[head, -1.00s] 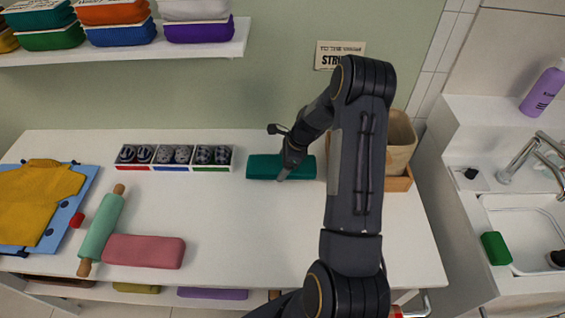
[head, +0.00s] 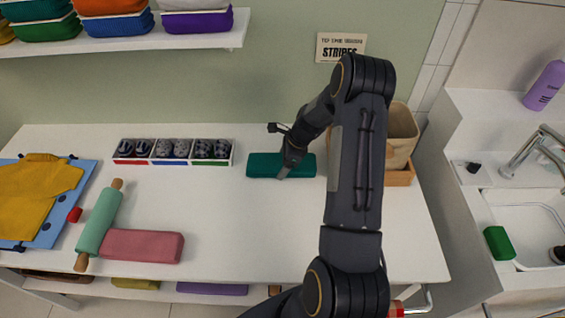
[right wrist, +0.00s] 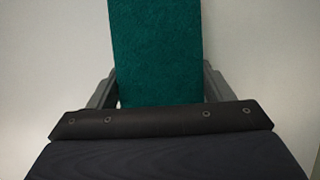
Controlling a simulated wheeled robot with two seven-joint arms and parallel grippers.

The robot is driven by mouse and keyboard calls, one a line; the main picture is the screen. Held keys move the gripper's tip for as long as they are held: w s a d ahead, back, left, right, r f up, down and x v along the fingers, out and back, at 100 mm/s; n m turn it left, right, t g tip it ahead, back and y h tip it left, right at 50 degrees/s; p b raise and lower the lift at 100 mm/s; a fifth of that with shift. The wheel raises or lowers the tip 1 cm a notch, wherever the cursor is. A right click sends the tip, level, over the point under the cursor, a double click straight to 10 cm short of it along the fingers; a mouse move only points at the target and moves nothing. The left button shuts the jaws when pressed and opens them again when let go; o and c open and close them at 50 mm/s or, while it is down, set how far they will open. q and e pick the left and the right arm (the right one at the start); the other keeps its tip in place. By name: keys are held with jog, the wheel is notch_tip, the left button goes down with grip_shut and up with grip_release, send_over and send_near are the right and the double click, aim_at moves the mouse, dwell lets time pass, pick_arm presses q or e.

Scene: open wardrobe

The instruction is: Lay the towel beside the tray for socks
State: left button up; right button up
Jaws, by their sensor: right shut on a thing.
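A teal folded towel (head: 262,166) lies on the white table, to the right of the sock tray and apart from it. The tray for socks (head: 153,161) has three compartments holding dark patterned socks. My right gripper (head: 287,170) reaches down over the towel's right half. In the right wrist view the towel (right wrist: 155,50) sits between the two fingers (right wrist: 160,92), which are shut on its sides. The arm hides a little of the towel's middle. My left gripper does not show.
A pink folded towel (head: 143,245), a green rolling pin (head: 99,222) and a yellow shirt on a blue board (head: 70,205) lie at the left. A beige bin (head: 400,138) stands behind my right arm. The table's middle front is clear.

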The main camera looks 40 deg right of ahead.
jog(key=o, duration=0.8)
jog(key=shift+c, duration=0.3)
notch_tip(320, 180, up, 9)
jog(key=p, duration=0.6)
jog(key=shift+f, duration=0.2)
jog(key=shift+r+p, duration=0.2)
jog(key=shift+p, duration=0.1)
